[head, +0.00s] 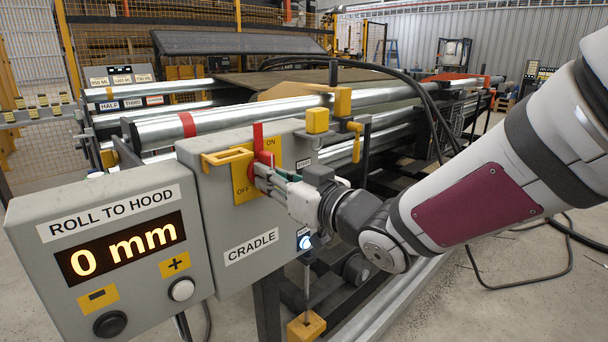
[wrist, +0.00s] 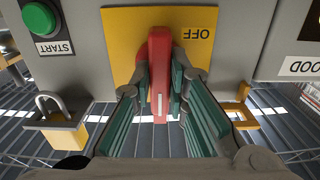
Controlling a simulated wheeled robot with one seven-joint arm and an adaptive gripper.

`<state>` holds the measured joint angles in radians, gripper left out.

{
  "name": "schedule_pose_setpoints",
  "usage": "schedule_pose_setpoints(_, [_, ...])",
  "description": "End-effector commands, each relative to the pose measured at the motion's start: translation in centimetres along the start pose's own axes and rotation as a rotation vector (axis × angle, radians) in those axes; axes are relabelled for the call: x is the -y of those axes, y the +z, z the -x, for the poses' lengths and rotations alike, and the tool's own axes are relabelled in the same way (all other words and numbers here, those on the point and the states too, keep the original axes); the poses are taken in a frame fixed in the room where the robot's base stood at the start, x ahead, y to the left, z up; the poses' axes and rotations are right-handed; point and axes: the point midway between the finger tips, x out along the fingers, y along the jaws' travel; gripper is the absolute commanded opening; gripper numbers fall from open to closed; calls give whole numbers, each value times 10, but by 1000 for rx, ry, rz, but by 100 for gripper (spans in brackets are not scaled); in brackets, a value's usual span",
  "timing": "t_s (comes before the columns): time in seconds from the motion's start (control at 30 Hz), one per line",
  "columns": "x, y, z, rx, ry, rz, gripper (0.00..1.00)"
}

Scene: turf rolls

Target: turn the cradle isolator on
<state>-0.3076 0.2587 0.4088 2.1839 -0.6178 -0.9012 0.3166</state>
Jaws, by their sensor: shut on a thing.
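The cradle isolator is a red handle (head: 258,137) on a yellow plate (head: 243,184) on the front of the grey CRADLE box (head: 222,212). The plate reads ON at upper right and OFF at lower left. In the wrist view the red handle (wrist: 160,75) stands upright in the picture, with the upside-down OFF label on the yellow plate (wrist: 118,32) to its right. My gripper (head: 264,174) reaches in from the right and is shut on the handle; its green pads (wrist: 158,105) lie on either side. My gripper hides part of the handle and plate in the head view.
A yellow bracket (head: 226,157) juts from the box's left side. A yellow padlock (wrist: 57,128) and green START button (wrist: 40,18) show in the wrist view. The ROLL TO HOOD panel (head: 125,292), reading 0 mm, stands at front left. Metal rollers (head: 235,115) lie behind the box.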

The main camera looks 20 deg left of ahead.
Motion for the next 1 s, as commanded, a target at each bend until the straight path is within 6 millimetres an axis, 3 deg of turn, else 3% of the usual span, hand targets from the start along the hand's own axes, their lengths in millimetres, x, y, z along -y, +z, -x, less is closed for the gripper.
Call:
schedule_pose_setpoints(0.2, [0,3,1,6,1,-4,0])
schedule_pose_setpoints(0.23, [0,3,1,6,1,-4,19])
schedule_pose_setpoints(0.3, [0,3,1,6,1,-3,35])
schedule_pose_setpoints(0.73, [0,0,8,1,1,1,35])
schedule_pose_setpoints(1.0, [-1,1,58,3,4,2,35])
